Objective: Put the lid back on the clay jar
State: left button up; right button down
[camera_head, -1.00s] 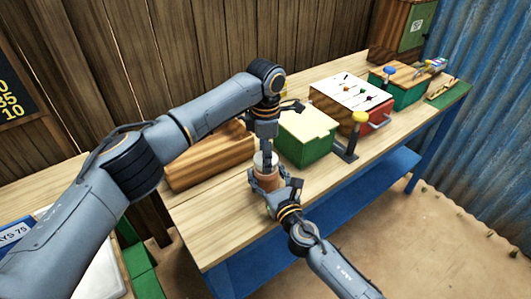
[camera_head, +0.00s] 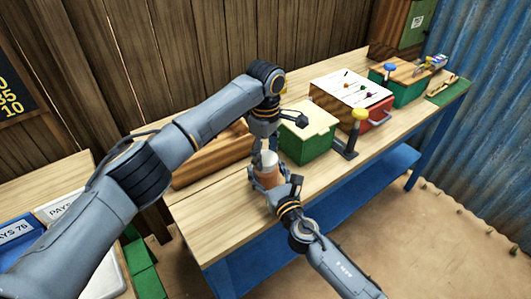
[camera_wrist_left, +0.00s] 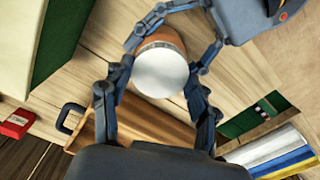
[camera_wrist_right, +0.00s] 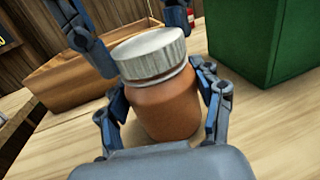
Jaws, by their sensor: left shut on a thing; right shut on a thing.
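The clay jar (camera_head: 268,179) is orange-brown and stands upright on the wooden table near its front edge. It also shows in the right wrist view (camera_wrist_right: 166,107). The pale grey ribbed lid (camera_wrist_right: 150,53) is on top of the jar's mouth, looking slightly tilted there; I cannot tell if it is fully seated. The left wrist view shows the lid's round top (camera_wrist_left: 160,72). My left gripper (camera_wrist_left: 157,92) comes from above, its fingers on either side of the lid. My right gripper (camera_wrist_right: 164,108) is shut around the jar's body from the front.
A green box with a cream top (camera_head: 306,135) stands close to the right of the jar. A long wooden box (camera_head: 212,160) lies behind and to the left. Bare tabletop (camera_head: 215,210) lies left of the jar.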

pick_arm(q)
jog(key=m, duration=0.7)
jog(key=shift+m, duration=0.3)
jog(key=m, duration=0.3)
jog(key=shift+m, duration=0.4)
jog(key=m, duration=0.3)
jog(key=shift+m, duration=0.3)
jog(key=m, duration=0.5)
jog(key=shift+m, duration=0.3)
jog(key=m, duration=0.3)
jog(key=shift+m, duration=0.4)
jog(key=m, duration=0.3)
jog(key=shift+m, duration=0.3)
jog(key=o, duration=0.9)
